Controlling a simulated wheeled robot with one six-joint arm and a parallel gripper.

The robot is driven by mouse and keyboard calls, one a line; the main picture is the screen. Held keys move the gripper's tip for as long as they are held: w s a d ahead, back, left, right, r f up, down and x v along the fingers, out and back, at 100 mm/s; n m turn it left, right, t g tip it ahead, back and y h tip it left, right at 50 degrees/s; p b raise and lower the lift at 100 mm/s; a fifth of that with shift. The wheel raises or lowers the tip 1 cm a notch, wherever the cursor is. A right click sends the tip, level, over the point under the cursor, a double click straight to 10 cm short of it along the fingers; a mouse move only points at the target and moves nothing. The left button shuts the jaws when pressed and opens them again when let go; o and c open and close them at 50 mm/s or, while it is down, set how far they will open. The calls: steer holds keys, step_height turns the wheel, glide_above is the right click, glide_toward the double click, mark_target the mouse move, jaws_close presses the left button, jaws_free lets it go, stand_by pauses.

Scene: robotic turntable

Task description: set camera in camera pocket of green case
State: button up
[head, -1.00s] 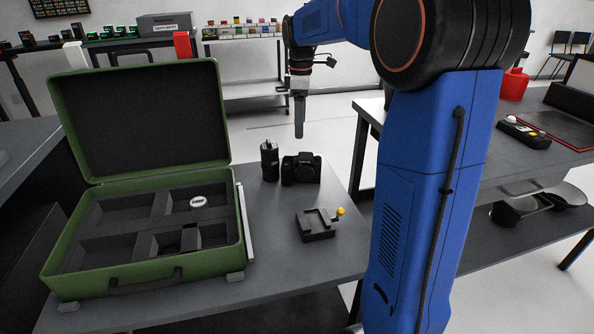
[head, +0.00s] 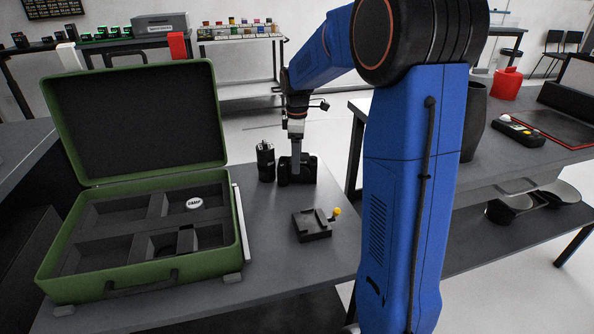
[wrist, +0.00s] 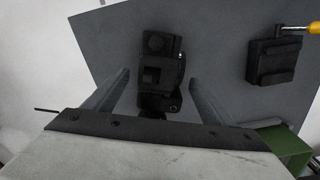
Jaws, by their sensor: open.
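The black camera (head: 306,172) stands on the grey table to the right of the green case. It also shows in the wrist view (wrist: 162,68), between and beyond the fingers. My gripper (head: 297,168) is open above the camera and hides part of it in the head view. In the wrist view the two fingers (wrist: 158,88) are spread to either side of the camera. The green case (head: 180,272) lies open at the left, its lid upright. Its dark insert (head: 103,233) has several pockets; a round white-labelled item (head: 195,204) sits in a back right one.
A black cylinder (head: 265,162), like a lens, stands just left of the camera. A black block with a yellow knob (head: 312,226) lies nearer the table's front right; it shows in the wrist view (wrist: 274,62). Bare table (head: 262,225) lies between case and block.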

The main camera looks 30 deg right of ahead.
steer(key=shift+f, duration=0.75)
steer(key=shift+c, duration=0.3)
steer(key=shift+r, duration=0.1)
steer(key=c, duration=1.8)
